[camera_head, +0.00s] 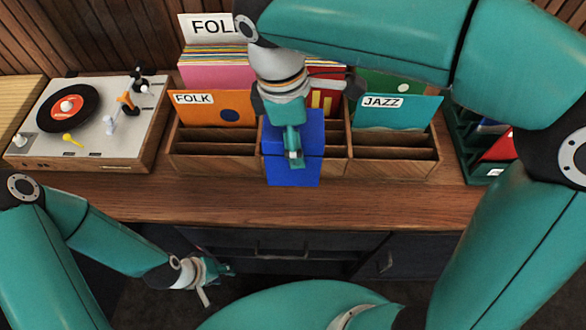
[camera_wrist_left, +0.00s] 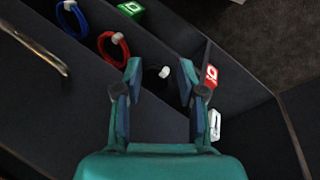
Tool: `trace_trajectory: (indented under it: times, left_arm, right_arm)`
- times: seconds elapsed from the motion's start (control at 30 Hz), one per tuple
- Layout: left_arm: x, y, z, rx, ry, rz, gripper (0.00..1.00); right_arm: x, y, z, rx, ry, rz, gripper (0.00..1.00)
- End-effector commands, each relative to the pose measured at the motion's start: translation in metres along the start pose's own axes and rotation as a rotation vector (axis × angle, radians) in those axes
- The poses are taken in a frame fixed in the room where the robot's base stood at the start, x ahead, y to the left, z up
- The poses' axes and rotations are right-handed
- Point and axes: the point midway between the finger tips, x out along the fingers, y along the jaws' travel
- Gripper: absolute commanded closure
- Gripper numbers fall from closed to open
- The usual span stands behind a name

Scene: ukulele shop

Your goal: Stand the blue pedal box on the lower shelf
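The blue box (camera_head: 307,171) shows in the head view in front of the middle record bin, and its underside contact is hard to judge. My right gripper (camera_head: 292,150) comes down from above and lies over its middle; one finger shows against the blue face, the other is hidden, and it looks shut on the box. My left gripper (camera_head: 208,278) is low at the left, in front of the cabinet.
The dark space holds a blue cable coil (camera_wrist_left: 73,18), a red cable coil (camera_wrist_left: 113,48), a green box (camera_wrist_left: 131,9), a red box (camera_wrist_left: 211,76) and a white item (camera_wrist_left: 215,125). A turntable (camera_head: 90,115) stands left on the counter (camera_head: 220,207); a green crate (camera_head: 470,160) stands right.

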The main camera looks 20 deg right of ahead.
Motion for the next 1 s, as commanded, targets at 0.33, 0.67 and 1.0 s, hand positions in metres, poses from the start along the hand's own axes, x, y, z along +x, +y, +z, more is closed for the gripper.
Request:
trace_trajectory:
  times: [0.33,0.67,1.0]
  left_arm:
    - [0.006,-0.002,0.0,0.0,0.001,0.0,0.6]
    - [0.007,-0.003,-0.001,0.0,0.001,0.0,0.6]
    - [0.009,-0.003,-0.001,0.0,0.001,0.0,0.6]
  right_arm:
    - [0.082,0.0,-0.012,-0.001,-0.001,-0.001,0.83]
    - [0.11,0.0,-0.016,-0.001,-0.001,-0.001,0.83]
    - [0.139,0.0,-0.021,0.0,0.001,0.001,0.83]
